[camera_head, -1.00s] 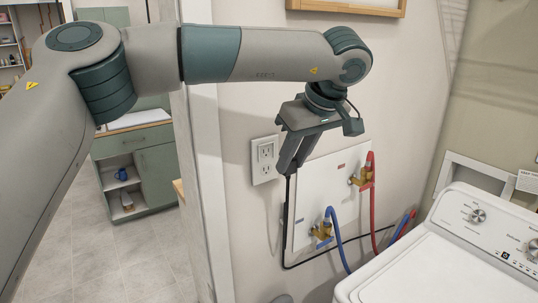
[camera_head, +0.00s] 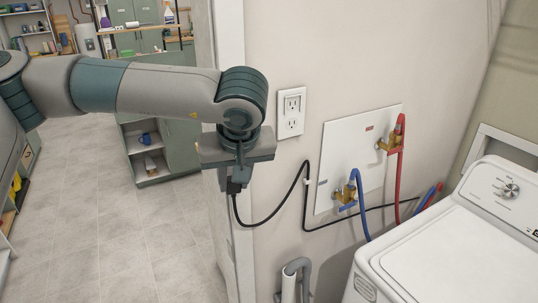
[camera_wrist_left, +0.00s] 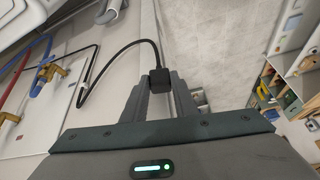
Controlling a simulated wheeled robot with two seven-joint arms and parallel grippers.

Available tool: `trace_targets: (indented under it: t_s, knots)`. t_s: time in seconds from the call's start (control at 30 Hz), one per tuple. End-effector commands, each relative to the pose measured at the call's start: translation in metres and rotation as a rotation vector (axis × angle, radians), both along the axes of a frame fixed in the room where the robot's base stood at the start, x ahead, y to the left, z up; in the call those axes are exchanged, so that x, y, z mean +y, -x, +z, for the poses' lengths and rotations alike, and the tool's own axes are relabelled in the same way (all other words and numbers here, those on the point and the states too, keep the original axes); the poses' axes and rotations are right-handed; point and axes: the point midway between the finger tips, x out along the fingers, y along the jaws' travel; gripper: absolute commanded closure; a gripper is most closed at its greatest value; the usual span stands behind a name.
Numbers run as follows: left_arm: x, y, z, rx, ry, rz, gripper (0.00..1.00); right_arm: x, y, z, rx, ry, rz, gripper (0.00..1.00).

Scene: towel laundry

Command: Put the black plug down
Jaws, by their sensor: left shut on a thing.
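My left gripper (camera_head: 234,184) points down in the head view, left of the wall outlet (camera_head: 291,112). It is shut on the black plug (camera_head: 234,187), which sits at the fingertips with its black cord (camera_head: 266,220) hanging in a loop. In the left wrist view the plug (camera_wrist_left: 161,80) is between the two finger ends, and the cord (camera_wrist_left: 112,58) curves away to the left. The outlet is empty and apart from the plug. My right gripper is not in view.
A white washer (camera_head: 452,245) stands at the right. Blue (camera_head: 361,205) and red (camera_head: 398,170) hoses join brass valves on a white wall panel (camera_head: 338,145). A grey drain pipe (camera_head: 293,280) stands below. Open tiled floor (camera_head: 110,235) lies at the left, with a green cabinet (camera_head: 183,148) behind.

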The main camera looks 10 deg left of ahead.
Motion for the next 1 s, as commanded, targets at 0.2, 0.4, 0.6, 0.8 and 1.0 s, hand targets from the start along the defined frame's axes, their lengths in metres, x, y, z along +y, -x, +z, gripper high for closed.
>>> trace_targets:
  t_s: [0.2, 0.4, 0.6, 0.8, 1.0]
  knots:
    - [0.044, 0.041, -0.046, -0.001, 0.013, -0.071, 1.00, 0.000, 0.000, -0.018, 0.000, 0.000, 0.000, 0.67]
    - [0.061, 0.063, -0.062, -0.005, 0.021, -0.107, 1.00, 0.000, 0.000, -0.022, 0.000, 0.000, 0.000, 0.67]
    - [0.063, 0.067, -0.064, -0.006, 0.023, -0.114, 1.00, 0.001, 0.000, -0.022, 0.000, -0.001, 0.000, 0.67]
    - [0.063, 0.066, -0.064, -0.006, 0.022, -0.114, 1.00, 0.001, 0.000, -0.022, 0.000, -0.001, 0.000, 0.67]
    - [0.063, 0.066, -0.064, -0.006, 0.022, -0.114, 1.00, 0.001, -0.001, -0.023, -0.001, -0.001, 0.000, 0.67]
